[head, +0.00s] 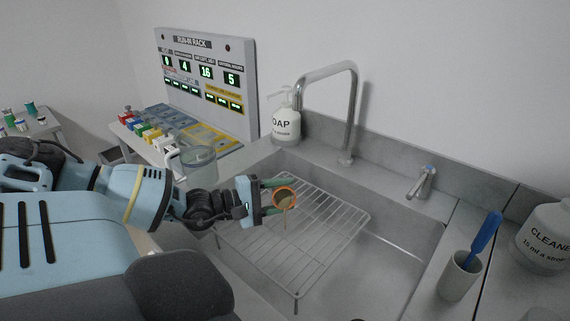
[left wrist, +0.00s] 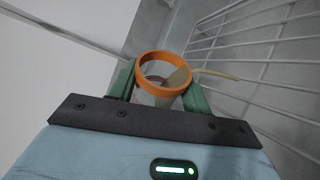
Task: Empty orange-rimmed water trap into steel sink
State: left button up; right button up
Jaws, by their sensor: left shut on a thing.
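The orange-rimmed water trap (head: 285,199) is a small clear cup held over the steel sink (head: 395,262), above the wire rack in it. My left gripper (head: 275,196) is shut on the trap, with a green finger on either side. The trap is tilted, and its open mouth faces the head camera. In the left wrist view the trap (left wrist: 163,72) sits between the fingers, and a thin pale yellow streak runs from its mouth to the right. A faint streak below the rim also shows in the head view; it looks like pouring liquid. My right gripper is not in view.
The wire rack (head: 325,225) covers the sink's left part. A steel faucet (head: 350,110) and soap bottle (head: 286,125) stand behind. A cup with a blue brush (head: 460,277) and a cleaner bottle (head: 545,240) stand right. A clear jug (head: 198,160) is behind my left arm.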

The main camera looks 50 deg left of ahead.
pick_arm(q)
jog(key=shift+s+d+r+m+t, duration=0.2)
jog(key=shift+s+d+m+t, duration=0.1)
jog(key=shift+d+m, duration=0.15)
dwell(0.6)
jog(key=shift+s+r+m+p, duration=0.1)
jog(key=shift+r+m+p, duration=0.8)
jog(key=shift+p, duration=0.1)
dwell(0.6)
jog(key=shift+d+m, duration=0.15)
jog(key=shift+m, duration=0.2)
dwell(0.3)
